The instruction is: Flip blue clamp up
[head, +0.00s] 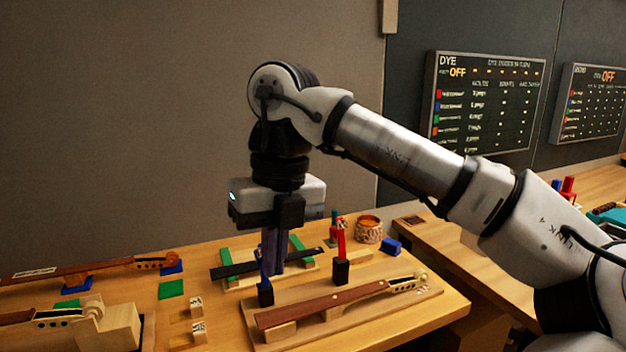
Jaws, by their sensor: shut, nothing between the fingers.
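The blue clamp (264,276) stands on the wooden board beside a violin neck (335,303). It has a black base, and its blue lever rises from the base, leaning slightly left. My gripper (273,270) points straight down with its fingers shut and empty. The fingertips are just right of the blue lever and look to be behind it. I cannot tell whether they touch it. The red clamp (341,240) stands further right on its own black base, with its red lever upright.
A dark fingerboard (232,270) lies across green-topped supports behind the fingers. A round pot (369,230) and a blue block (391,247) stand at the back right. Violin parts and a wooden fixture (105,328) fill the left. The bench's front right corner is clear.

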